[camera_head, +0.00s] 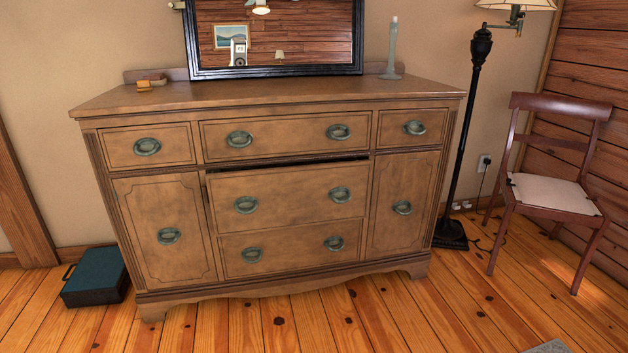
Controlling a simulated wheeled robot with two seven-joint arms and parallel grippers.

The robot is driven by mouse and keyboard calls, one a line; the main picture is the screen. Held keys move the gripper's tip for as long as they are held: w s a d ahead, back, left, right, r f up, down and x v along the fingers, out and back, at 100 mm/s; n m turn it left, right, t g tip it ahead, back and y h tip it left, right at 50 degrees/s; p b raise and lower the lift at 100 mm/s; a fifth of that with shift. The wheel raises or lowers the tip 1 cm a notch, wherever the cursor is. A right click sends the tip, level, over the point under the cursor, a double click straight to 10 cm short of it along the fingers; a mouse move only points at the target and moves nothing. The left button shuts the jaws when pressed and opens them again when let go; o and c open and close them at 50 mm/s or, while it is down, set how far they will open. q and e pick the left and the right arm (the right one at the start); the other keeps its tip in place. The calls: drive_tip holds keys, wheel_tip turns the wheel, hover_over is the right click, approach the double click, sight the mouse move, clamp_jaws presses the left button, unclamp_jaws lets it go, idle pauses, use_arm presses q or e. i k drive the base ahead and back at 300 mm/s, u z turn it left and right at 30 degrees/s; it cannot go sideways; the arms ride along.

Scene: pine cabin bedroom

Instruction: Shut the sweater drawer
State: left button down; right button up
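A wide brown wooden dresser (186,107) stands against the wall ahead. Its middle center drawer (293,197) sticks out a little, with a dark gap along its top edge. This drawer has two greenish ring pulls, a left one (246,205) and a right one (340,194). The contents of the drawer are hidden, so I cannot tell whether it holds sweaters. The top center drawer (287,133) and the bottom center drawer (293,248) look flush. Neither of my grippers shows in the head view.
A mirror (275,74), a candle (392,45) and small items (151,81) are on the dresser top. A dark teal case (96,277) lies at left. A floor lamp (474,100) and a chair (555,195) stand at right. The plank floor (330,322) in front is mostly clear.

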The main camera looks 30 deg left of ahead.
sight(257, 198)
drive_tip(key=u, duration=0.6)
drive_tip(key=i, duration=1.7)
drive_tip(key=z, duration=0.3)
